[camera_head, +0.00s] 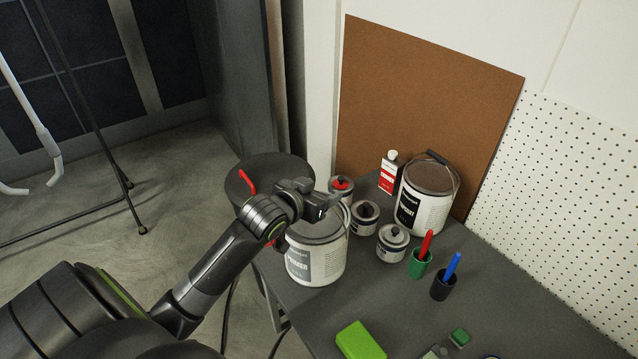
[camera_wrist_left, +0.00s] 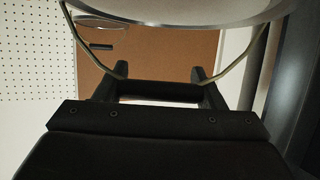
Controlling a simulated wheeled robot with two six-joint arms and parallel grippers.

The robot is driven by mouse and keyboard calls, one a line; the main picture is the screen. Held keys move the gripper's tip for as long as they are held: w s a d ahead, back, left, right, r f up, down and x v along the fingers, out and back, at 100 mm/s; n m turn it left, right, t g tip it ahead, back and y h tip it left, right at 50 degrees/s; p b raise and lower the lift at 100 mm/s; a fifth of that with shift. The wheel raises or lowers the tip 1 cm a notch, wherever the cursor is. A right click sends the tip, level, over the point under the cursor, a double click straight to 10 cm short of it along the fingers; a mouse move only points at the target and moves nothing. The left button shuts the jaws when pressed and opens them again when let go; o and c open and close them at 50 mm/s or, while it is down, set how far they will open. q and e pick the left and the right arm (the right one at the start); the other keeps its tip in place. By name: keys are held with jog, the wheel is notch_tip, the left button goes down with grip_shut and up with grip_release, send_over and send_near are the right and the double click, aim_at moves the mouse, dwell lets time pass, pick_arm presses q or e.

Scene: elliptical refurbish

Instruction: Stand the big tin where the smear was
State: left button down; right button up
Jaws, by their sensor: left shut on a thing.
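A big white tin with a grey label (camera_head: 316,262) is at the left side of the dark worktop (camera_head: 390,315). My left gripper (camera_head: 322,203) is above its lid, shut on its wire handle. In the left wrist view the dark gripper (camera_wrist_left: 160,90) is at the handle's grip, with the wire running up both sides to the tin's pale rim (camera_wrist_left: 185,17). I cannot tell whether the tin's base touches the worktop. Another big white tin (camera_head: 425,205) stands at the back by the brown board. No smear shows. My right gripper is not in view.
Small tins (camera_head: 392,243) stand between the two big tins, with a red and white bottle (camera_head: 389,173) behind. Green (camera_head: 419,264) and black (camera_head: 443,286) cups hold a red and a blue item. A green block (camera_head: 361,341) lies in front. A round dark top (camera_head: 262,172) is beyond the worktop.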

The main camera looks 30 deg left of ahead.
pick_arm(q)
jog(key=shift+w+d+f, duration=0.1)
jog(key=shift+d+f, duration=0.05)
jog(key=shift+f, duration=1.45)
jog(key=c, duration=0.7)
grip_release()
jog(key=shift+f, duration=0.45)
jog(key=o, duration=0.4)
jog(key=shift+s+r, duration=0.1)
jog(key=shift+s, duration=0.15)
jog(key=shift+r, duration=0.1)
jog(key=v, duration=1.2)
